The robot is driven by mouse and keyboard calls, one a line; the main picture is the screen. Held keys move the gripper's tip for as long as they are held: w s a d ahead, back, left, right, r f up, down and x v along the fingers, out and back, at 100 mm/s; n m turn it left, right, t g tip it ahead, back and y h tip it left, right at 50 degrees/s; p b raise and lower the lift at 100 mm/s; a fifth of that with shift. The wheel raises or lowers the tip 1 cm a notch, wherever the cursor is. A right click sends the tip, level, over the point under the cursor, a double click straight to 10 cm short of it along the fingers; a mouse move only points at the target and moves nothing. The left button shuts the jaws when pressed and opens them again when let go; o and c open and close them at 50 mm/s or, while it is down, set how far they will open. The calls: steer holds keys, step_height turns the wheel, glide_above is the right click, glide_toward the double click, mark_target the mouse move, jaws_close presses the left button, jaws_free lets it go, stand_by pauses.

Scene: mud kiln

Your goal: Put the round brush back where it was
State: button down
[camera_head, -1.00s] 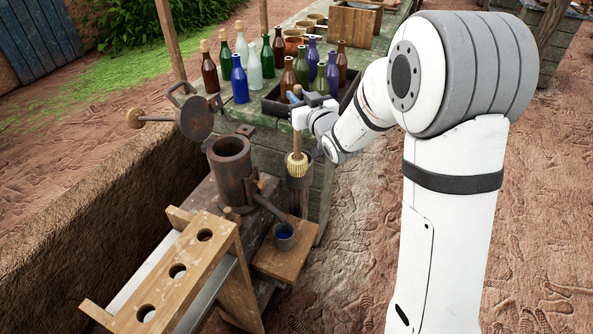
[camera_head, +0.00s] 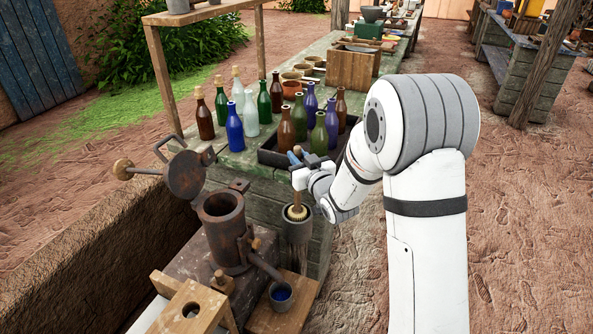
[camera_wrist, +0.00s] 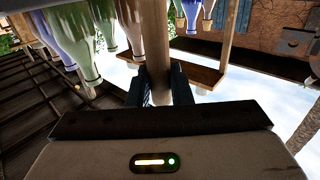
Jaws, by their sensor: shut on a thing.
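The round brush has a wooden handle and a pale bristle head (camera_head: 297,212). Its handle also shows upright between my fingers in the wrist view (camera_wrist: 157,50). My gripper (camera_head: 299,177) is shut on the handle, above the bristle head; it also shows in the wrist view (camera_wrist: 159,88). The brush hangs head down at the mouth of a dark cylindrical holder (camera_head: 296,233) on the side of the green wooden bench. The head's lower part is hidden by the holder's rim, so it seems partly inside. I cannot tell how deep it sits.
A dark crate (camera_head: 278,158) of bottles stands on the bench just behind my gripper, with more bottles to its left. A rusty metal pot (camera_head: 224,231) with its lid open is at left. The ground at right is clear.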

steer(key=shift+f, duration=1.6)
steer(key=shift+f, duration=0.2)
steer(key=c, duration=1.3)
jaws_free()
steer(key=shift+r, duration=0.15)
